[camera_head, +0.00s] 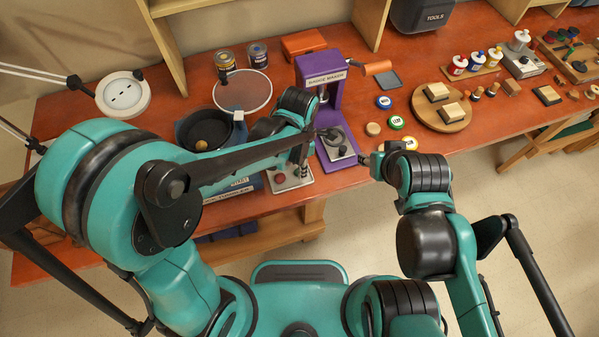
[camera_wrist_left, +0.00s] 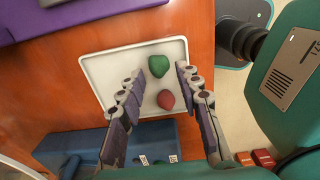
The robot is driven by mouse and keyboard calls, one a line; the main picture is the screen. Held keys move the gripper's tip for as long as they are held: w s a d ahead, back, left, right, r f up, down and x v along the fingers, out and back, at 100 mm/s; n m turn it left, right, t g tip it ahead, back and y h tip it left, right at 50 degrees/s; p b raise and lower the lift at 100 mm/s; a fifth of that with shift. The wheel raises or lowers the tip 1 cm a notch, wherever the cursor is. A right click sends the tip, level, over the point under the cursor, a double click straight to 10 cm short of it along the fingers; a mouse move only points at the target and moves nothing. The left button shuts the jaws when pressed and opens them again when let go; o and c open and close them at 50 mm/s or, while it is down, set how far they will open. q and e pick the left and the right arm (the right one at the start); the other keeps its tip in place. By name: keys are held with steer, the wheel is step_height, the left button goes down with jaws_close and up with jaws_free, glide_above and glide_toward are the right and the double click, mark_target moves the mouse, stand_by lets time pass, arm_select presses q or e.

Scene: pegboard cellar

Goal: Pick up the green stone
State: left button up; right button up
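A green stone (camera_wrist_left: 159,66) lies on a white tray (camera_wrist_left: 98,72) in the left wrist view, with a red stone (camera_wrist_left: 166,99) close below it in the picture. My left gripper (camera_wrist_left: 160,77) is open above the tray, its fingers on either side of the stones and holding nothing. In the head view the left gripper (camera_head: 298,162) hangs over the tray (camera_head: 290,184), which it partly hides. My right gripper (camera_head: 372,160) is near the table's front edge; the arm hides most of it, so its opening cannot be judged.
A purple badge maker (camera_head: 322,80) stands just right of the tray, with a blue box (camera_head: 235,188) to the left. Round badges (camera_head: 384,102) and a wooden turntable (camera_head: 440,112) are farther right.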

arm_select(q)
step_height(320, 180, down, 3)
steer(key=shift+r, duration=0.2)
steer(key=c, duration=0.8)
steer(key=shift+o, duration=0.2)
